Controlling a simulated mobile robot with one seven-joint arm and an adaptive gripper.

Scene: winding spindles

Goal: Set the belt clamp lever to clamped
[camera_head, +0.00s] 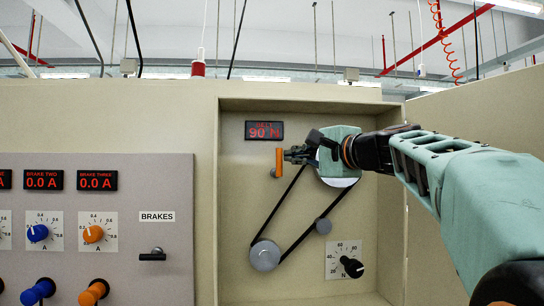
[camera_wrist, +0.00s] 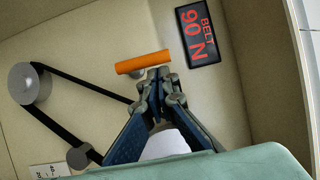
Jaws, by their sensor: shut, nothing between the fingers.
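The belt clamp lever, an orange bar (camera_head: 279,161) on a small grey pivot, stands upright in the recessed panel below the belt display. In the wrist view the orange lever (camera_wrist: 143,62) lies just beyond my fingertips. My gripper (camera_head: 289,155) is shut and empty, pointing left, with its tips right beside the lever's right side. It also shows in the wrist view (camera_wrist: 160,76). I cannot tell whether the tips touch the lever. The belt display (camera_head: 264,130) reads 90 N in red.
A black belt (camera_head: 278,208) runs around a large lower pulley (camera_head: 265,255) and past a small roller (camera_head: 323,226). My gripper hides part of the upper pulley. A black N dial (camera_head: 351,267) is at lower right. The brakes panel (camera_head: 150,190) stands left of the recess wall.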

